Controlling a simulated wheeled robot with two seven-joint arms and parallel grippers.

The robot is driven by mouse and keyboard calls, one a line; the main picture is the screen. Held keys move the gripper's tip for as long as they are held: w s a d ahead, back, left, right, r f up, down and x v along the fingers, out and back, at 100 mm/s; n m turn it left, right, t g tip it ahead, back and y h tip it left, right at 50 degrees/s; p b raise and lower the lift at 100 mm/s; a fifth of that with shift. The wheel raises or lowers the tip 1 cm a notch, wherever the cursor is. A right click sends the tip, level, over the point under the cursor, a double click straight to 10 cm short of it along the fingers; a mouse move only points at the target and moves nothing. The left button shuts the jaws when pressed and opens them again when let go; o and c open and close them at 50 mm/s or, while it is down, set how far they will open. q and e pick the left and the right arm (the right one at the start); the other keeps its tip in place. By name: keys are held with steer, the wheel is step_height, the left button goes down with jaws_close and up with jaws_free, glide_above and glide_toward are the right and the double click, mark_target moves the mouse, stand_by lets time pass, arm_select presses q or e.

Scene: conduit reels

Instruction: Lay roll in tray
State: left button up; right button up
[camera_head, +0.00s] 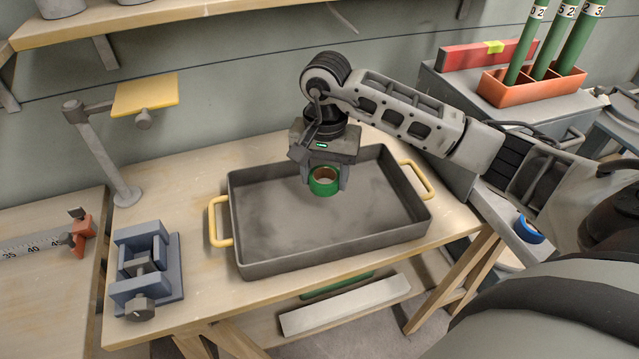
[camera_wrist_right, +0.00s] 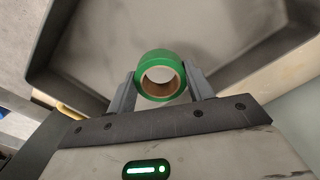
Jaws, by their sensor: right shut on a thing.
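A green tape roll (camera_head: 323,182) with a brown core is held by my right gripper (camera_head: 325,178) over the grey tray. It also shows in the right wrist view (camera_wrist_right: 160,76), between the two fingers of the gripper (camera_wrist_right: 160,90). The grey tray (camera_head: 340,253) has yellow handles at its left and right ends and stands on the wooden table. No other thing shows inside it. I cannot tell whether the roll touches the tray floor. My left gripper is not in view.
A blue vise (camera_head: 143,268) stands left of the tray, and a stand with a yellow plate (camera_head: 146,95) rises behind it. An orange holder (camera_head: 531,84) with green tubes is at the back right. A blue roll (camera_head: 528,230) lies to the right. A shelf (camera_head: 150,22) hangs above.

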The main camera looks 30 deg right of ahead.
mark_target(319, 200)
steer(key=shift+w+a+f, duration=0.2)
steer(key=shift+w+f, duration=0.25)
steer(key=shift+f, duration=0.1)
step_height(319, 200, down, 3)
steer(key=shift+w+f+p, duration=0.1)
steer(key=shift+p, duration=0.35)
steer(key=shift+f, duration=0.1)
steer(key=shift+f+b, duration=0.25)
steer(key=shift+b, duration=0.1)
steer(key=o, duration=0.9)
steer(key=shift+r, duration=0.1)
steer(key=shift+c, duration=0.2)
steer(key=shift+r+p, duration=0.2)
steer(key=shift+p, duration=0.15)
steer(key=shift+w+r, duration=0.1)
steer(key=shift+r, duration=0.15)
step_height(319, 200, up, 12)
steer(key=b, duration=0.1)
steer(key=shift+f, duration=0.25)
